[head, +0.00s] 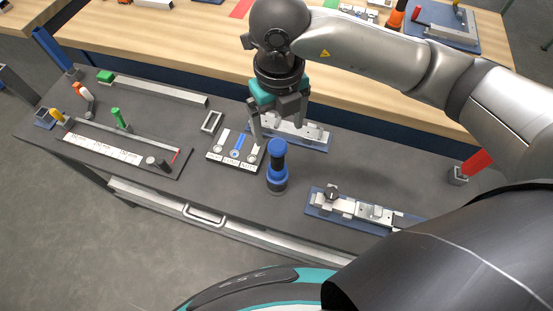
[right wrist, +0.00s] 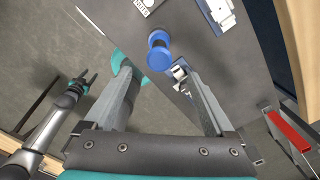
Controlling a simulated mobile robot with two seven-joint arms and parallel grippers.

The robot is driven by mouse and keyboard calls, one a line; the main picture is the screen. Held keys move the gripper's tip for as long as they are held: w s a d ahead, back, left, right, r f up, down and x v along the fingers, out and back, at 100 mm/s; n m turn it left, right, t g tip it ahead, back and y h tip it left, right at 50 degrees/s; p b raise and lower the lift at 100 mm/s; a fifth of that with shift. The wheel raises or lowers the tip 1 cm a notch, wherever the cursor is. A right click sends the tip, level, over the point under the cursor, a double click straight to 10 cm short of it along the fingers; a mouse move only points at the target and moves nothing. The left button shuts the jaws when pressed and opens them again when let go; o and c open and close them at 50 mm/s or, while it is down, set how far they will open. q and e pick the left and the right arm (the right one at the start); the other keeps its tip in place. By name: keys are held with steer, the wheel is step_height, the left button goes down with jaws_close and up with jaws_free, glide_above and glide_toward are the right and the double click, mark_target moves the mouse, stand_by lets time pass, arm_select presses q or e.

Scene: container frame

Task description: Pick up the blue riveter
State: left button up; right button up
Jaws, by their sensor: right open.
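The blue riveter (head: 277,168) stands upright on the dark workbench, near its front edge, with a dark band around its middle. It also shows in the right wrist view (right wrist: 159,54), just beyond the fingertips and roughly between them. My right gripper (head: 279,126) is open and empty, above and behind the riveter in the head view; its fingers also show in the right wrist view (right wrist: 157,76). It is apart from the riveter. My left gripper (right wrist: 87,76) shows small at the left of the right wrist view, with its fingers apart and nothing between them. It is not in the head view.
A white-labelled tray (head: 235,150) lies left of the riveter. A blue plate with metal fixtures (head: 345,208) lies to its right, and another (head: 310,138) behind it. A red-handled piece (head: 476,162) stands at the right. Bare bench surrounds the riveter's front.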

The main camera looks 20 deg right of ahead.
mark_target(279, 147)
step_height(279, 147, down, 8)
steer(key=shift+s+f, duration=0.1)
steer(key=shift+s, duration=0.05)
steer(key=shift+w+f+p, duration=0.15)
steer(key=shift+f+p, duration=0.15)
steer(key=shift+f, duration=1.25)
steer(key=shift+w+f+p, duration=0.1)
steer(key=shift+f+p, duration=0.15)
steer(key=shift+f, duration=1.25)
steer(key=shift+c, duration=0.2)
steer(key=shift+a, duration=0.1)
jaws_close()
